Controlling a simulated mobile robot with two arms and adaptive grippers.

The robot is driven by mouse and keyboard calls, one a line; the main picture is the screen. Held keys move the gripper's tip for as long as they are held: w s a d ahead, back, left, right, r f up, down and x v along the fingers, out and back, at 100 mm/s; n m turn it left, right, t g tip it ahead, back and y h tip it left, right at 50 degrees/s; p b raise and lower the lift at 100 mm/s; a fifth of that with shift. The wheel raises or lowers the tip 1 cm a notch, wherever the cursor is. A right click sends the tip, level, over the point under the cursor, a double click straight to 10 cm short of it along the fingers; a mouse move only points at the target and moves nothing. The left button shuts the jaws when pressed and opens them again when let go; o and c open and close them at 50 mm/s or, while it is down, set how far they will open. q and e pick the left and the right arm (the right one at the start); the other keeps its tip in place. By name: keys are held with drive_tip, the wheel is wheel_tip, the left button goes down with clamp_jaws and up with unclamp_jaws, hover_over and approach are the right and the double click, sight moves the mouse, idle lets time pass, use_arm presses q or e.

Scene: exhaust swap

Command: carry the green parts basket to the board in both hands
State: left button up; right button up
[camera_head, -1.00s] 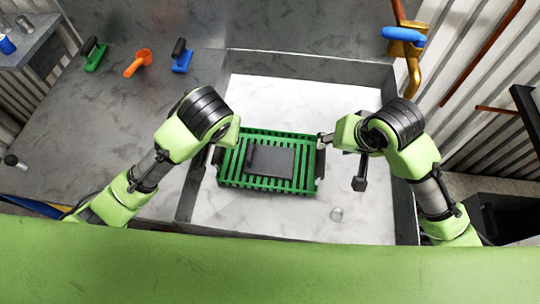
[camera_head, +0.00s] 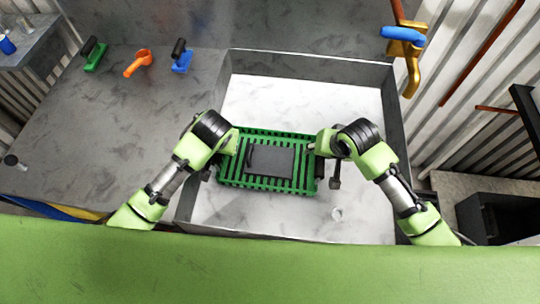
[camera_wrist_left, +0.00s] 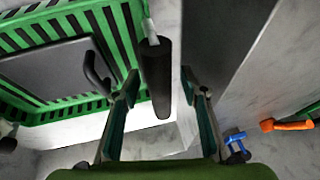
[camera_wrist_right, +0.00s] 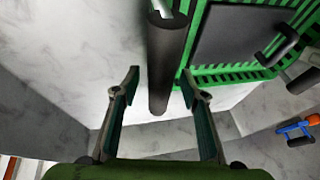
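The green slatted parts basket (camera_head: 229,176) lies on the white floor of a grey-walled basin in the head view, with a dark grey plate (camera_head: 270,161) in it. A dark round bar handle sticks out at each end. In the left wrist view my left gripper (camera_wrist_left: 158,85) is open, its fingers on either side of one handle (camera_wrist_left: 157,80) with gaps to it. In the right wrist view my right gripper (camera_wrist_right: 160,83) is open, its fingers either side of the other handle (camera_wrist_right: 164,70), also with gaps. Both fingertips are largely hidden in the head view.
The grey basin walls (camera_head: 308,65) stand around the basket. A small clear round thing (camera_head: 337,214) lies on the basin floor. A green-based tool (camera_head: 95,58), an orange tool (camera_head: 137,66) and a blue-based tool (camera_head: 181,60) lie on the grey bench at the left.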

use_arm(q)
drive_tip(key=shift+c, duration=0.5)
use_arm(e)
drive_tip(key=shift+c, duration=0.5)
use_arm(q)
clamp_jaws()
use_arm(e)
clamp_jaws()
use_arm(q)
drive_tip(key=shift+r, duration=0.15)
use_arm(e)
drive_tip(key=shift+r, duration=0.2)
